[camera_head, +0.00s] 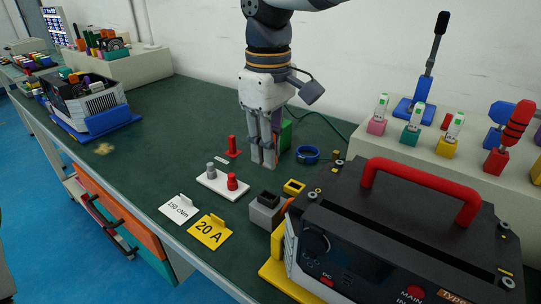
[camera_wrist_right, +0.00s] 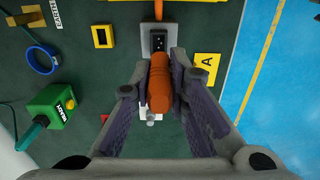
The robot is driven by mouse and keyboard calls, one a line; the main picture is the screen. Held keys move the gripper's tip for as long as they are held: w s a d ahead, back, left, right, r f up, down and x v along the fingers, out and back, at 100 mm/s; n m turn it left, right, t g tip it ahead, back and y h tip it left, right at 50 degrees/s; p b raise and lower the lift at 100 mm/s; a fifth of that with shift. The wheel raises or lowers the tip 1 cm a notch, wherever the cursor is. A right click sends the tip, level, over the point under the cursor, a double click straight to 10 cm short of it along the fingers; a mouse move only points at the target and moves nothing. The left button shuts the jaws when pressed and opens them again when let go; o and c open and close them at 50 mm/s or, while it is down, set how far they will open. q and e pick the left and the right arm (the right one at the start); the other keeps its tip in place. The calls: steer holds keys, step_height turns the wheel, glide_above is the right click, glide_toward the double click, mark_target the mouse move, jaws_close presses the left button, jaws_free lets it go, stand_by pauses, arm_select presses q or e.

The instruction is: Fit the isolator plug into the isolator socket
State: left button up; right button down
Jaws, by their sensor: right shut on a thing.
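My right gripper (camera_head: 263,163) points down above the bench. In the right wrist view its fingers (camera_wrist_right: 160,67) are shut on an orange, ribbed cylindrical piece, which looks like the isolator plug (camera_wrist_right: 159,88). Head-on, the fingers largely hide this piece. A grey block with a dark top, which looks like the isolator socket (camera_head: 264,212), stands on the bench in front of the black instrument. It also shows in the wrist view (camera_wrist_right: 147,43), beyond the orange piece. The two appear apart in height, but I cannot tell the exact gap. My left gripper is not in view.
The black instrument (camera_head: 400,215) with a red handle stands close right of the socket. A white plate (camera_head: 211,181) with terminals, a yellow 20 A card (camera_head: 209,232), a white card (camera_head: 178,210), a yellow block (camera_head: 293,187) and a blue ring (camera_head: 308,155) lie nearby.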

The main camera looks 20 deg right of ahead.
steer(key=shift+w, duration=0.25)
steer(key=shift+f, duration=3)
steer(key=shift+s+f, duration=0.15)
steer(key=shift+f, duration=1.25)
steer(key=c, duration=1.5)
jaws_free()
steer(key=shift+o, duration=0.2)
